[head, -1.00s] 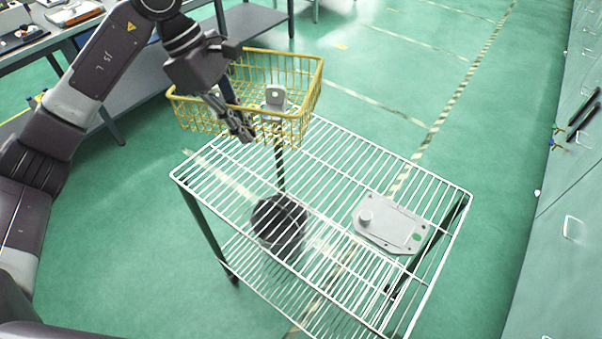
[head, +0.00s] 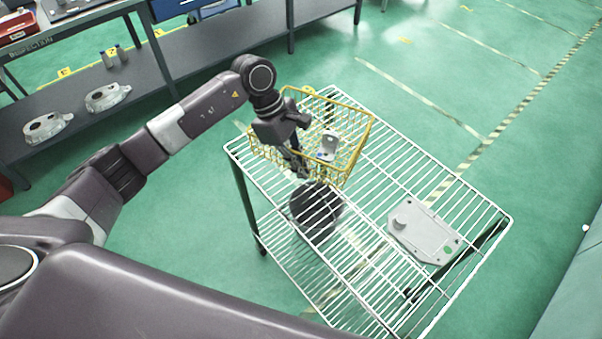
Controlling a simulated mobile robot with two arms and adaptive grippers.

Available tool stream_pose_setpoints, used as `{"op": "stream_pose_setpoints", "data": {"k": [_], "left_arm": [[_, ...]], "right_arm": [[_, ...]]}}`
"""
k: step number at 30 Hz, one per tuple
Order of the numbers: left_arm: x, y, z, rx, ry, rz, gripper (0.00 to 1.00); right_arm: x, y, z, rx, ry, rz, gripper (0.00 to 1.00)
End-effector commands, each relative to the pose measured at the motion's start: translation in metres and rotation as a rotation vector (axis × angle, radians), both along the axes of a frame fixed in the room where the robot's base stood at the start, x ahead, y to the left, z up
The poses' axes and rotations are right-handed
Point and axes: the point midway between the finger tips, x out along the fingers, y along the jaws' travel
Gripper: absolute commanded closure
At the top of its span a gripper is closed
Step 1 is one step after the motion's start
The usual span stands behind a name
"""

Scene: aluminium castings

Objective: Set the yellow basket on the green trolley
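The yellow wire basket (head: 358,150) is at the far left part of a trolley (head: 420,155) with white wire shelves and dark legs; no plainly green trolley shows. The basket looks upright and holds a grey metal casting (head: 328,147). I cannot tell whether its bottom touches the top shelf. My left gripper (head: 299,168) points down at the basket's near left side and looks shut on its wire wall; the fingertips are partly lost against the wires. My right gripper is not in view.
A black round bin (head: 316,212) shows through the wires below. A dark workbench (head: 190,50) with castings on its lower shelf stands at the back left. The top shelf's middle is clear.

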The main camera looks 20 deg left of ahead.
Motion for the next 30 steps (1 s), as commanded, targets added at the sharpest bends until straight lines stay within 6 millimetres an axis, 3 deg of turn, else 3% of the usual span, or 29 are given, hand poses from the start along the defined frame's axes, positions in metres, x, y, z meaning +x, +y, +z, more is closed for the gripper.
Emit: {"op": "stream_pose_setpoints", "data": {"k": [9, 20, 25, 30], "left_arm": [[0.000, -0.001, -0.036, -0.003, -0.003, -0.001, 1.00], [0.001, -0.001, -0.041, -0.002, -0.005, -0.001, 1.00], [-0.001, 0.000, -0.041, 0.000, 0.001, -0.001, 0.79], [-0.001, 0.000, -0.041, 0.000, 0.001, -0.001, 0.78]], "right_arm": [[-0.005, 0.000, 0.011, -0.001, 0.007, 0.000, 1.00], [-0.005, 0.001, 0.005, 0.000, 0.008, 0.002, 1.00], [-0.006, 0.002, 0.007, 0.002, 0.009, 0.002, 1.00], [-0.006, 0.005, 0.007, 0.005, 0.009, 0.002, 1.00]]}}
